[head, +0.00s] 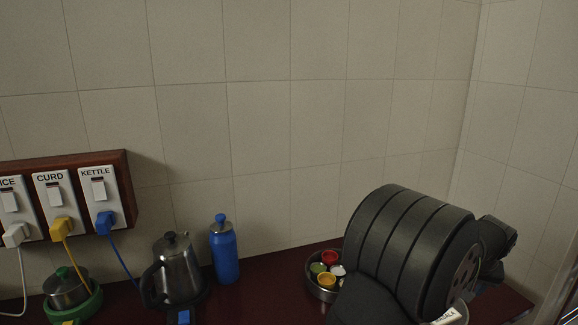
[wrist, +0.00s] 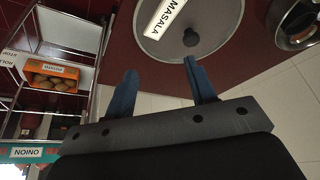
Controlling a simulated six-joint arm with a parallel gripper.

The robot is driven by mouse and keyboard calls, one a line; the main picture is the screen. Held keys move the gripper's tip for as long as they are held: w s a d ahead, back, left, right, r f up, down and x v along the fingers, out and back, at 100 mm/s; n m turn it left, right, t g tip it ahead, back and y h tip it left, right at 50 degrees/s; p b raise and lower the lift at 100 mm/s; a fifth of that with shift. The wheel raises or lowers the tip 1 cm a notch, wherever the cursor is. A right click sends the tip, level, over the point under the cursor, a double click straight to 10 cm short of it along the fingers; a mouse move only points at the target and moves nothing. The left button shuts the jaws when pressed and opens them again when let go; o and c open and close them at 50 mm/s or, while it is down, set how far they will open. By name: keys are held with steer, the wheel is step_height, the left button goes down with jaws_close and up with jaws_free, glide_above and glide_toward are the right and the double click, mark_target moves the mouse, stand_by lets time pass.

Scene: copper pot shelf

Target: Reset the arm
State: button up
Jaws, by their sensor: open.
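My gripper (wrist: 163,82) shows in the wrist view with its two blue fingers apart and nothing between them. A round grey lid (wrist: 218,22) with a dark knob and a MASALA label lies on the dark red counter beyond the fingertips, apart from them. In the head view my arm's thick dark links fill the lower right and hide the gripper; only the lid's label (head: 447,317) and a bit of its rim show there. An open round steel spice box (head: 318,292) with small coloured bowls stands left of my arm, partly hidden by it.
A steel kettle (head: 178,268), a blue bottle (head: 225,252) and a small pot (head: 66,290) on a green base stand along the tiled wall. A switchboard (head: 128,190) with plugged cords hangs above. A metal rack with an orange box (wrist: 52,75) shows in the wrist view.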

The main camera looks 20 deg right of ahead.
steer(key=w+a+r, duration=0.2)
steer(key=w+a, duration=0.5)
steer(key=w, duration=0.2)
steer(key=w+a+r, duration=0.2)
steer(key=w+a, duration=0.5)
steer(key=w, duration=0.3)
steer(key=w+a+f, duration=0.4)
steer(key=w+f, duration=0.2)
steer(key=w, duration=0.3)
steer(key=shift+o, duration=0.2)
steer(key=o, duration=1)
steer(key=shift+a, duration=0.1)
steer(key=shift+o, duration=0.2)
steer(key=s+a+f+n+t+h, duration=0.1)
steer(key=s+a+f+t+h, duration=0.2)
steer(key=s+a, duration=0.5)
steer(key=s+a+f+n+t+h, duration=0.1)
steer(key=s+a+f+t, duration=0.2)
steer(key=s+a+t, duration=0.35)
steer(key=shift+g, duration=0.95)
steer(key=x, duration=0.8)
steer(key=shift+w+a, duration=0.25)
steer(key=shift+w, duration=0.05)
